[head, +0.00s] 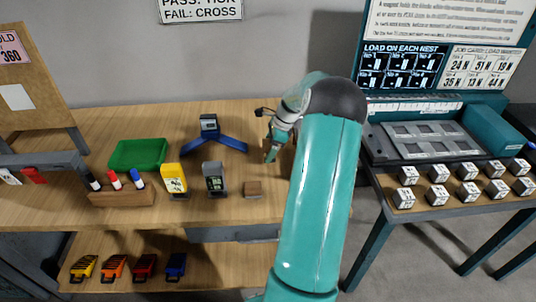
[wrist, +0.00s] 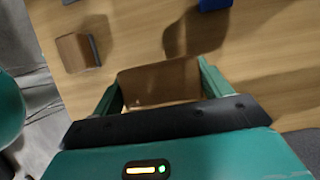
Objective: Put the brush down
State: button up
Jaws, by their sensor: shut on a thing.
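My gripper (head: 271,153) is over the right part of the wooden bench, partly hidden by my own arm in the head view. In the wrist view my gripper (wrist: 160,84) is shut on a brown, wood-coloured block (wrist: 158,80), which I take to be the brush. It spans the space between the two fingers; any bristles are hidden. A dark shadow lies on the bench beside it, but I cannot tell whether the block touches the bench. A smaller brown block with a grey side (head: 252,188) sits nearer the front edge; it also shows in the wrist view (wrist: 74,53).
A blue-legged stand with a small gauge (head: 209,126), a green tray (head: 138,154), a pen holder (head: 122,197), a yellow device (head: 175,179) and a grey meter (head: 214,178) stand to the left. Bare bench lies between the stand and the small block.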

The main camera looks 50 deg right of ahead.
jog(key=shift+w+d+f, duration=0.25)
jog(key=shift+w+f, duration=0.2)
jog(key=shift+f, duration=0.05)
jog(key=shift+w+d+f, duration=0.15)
jog(key=shift+f, duration=0.75)
jog(key=shift+w+d+f, duration=0.1)
jog(key=shift+f, duration=0.75)
jog(key=shift+f, duration=0.1)
jog(key=o, duration=0.9)
jog(key=shift+f, duration=0.1)
jog(key=v, duration=1.3)
jog(key=shift+s+d+r, duration=0.2)
jog(key=shift+d+r, duration=0.05)
jog(key=shift+d, duration=0.2)
